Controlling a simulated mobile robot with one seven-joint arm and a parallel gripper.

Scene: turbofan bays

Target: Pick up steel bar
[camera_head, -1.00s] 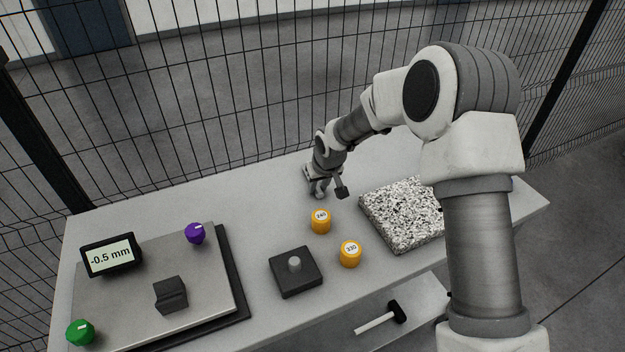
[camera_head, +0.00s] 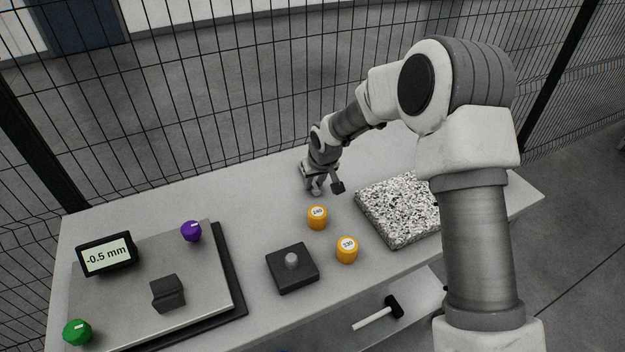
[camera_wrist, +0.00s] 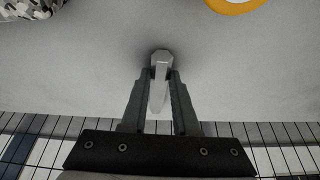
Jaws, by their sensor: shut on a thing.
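The steel bar (camera_wrist: 160,82) is a light grey, faceted bar seen nearly end-on in the wrist view. My gripper (camera_wrist: 160,76) is shut on it, with one dark finger on each side. The bar's end sticks out a little past the fingertips, over the pale table top. I cannot tell whether it touches the table. In the head view my gripper (camera_head: 316,189) is low over the table's back half, and the bar is too small to make out there.
Two orange cylinders (camera_head: 317,217) (camera_head: 347,250) and a dark square block with a grey peg (camera_head: 292,268) stand nearer the front. A speckled slab (camera_head: 398,212) is right. A metal plate (camera_head: 205,295) with knobs, a dark block and a display (camera_head: 106,256) is left. A wire fence stands behind.

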